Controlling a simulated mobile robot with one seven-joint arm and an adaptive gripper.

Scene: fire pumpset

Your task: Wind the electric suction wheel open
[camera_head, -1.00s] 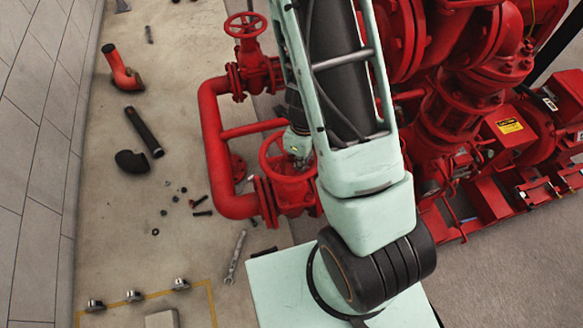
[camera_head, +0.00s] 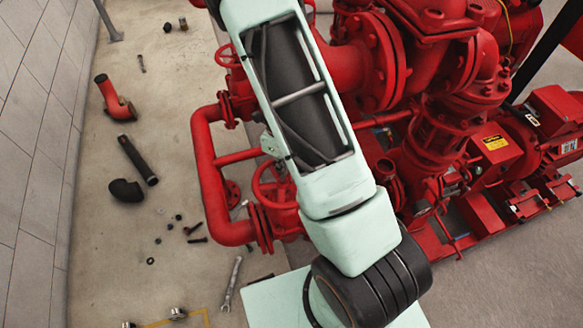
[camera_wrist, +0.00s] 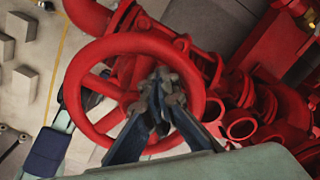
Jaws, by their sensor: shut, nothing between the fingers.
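A red spoked handwheel (camera_wrist: 85,66) fills the left and middle of the wrist view. My gripper (camera_wrist: 166,92) is in front of its right half, near the hub and inside the rim. The dark fingers are closed together with nothing between them. Whether they touch a spoke is hard to tell. In the head view a near red handwheel (camera_head: 262,190) sits on the lower pipe valve, partly behind my arm. A second handwheel (camera_head: 227,56) stands farther back, also partly covered. No label shows which is the electric suction wheel. My gripper's fingers are not clear in the head view.
Red pump pipework (camera_head: 440,110) crowds the right side. A red pipe loop (camera_head: 206,165) borders the valves on the left. Loose parts lie on the floor, including a black pipe (camera_head: 138,160) and a wrench (camera_head: 231,284). Grey blocks (camera_wrist: 22,85) show in the wrist view.

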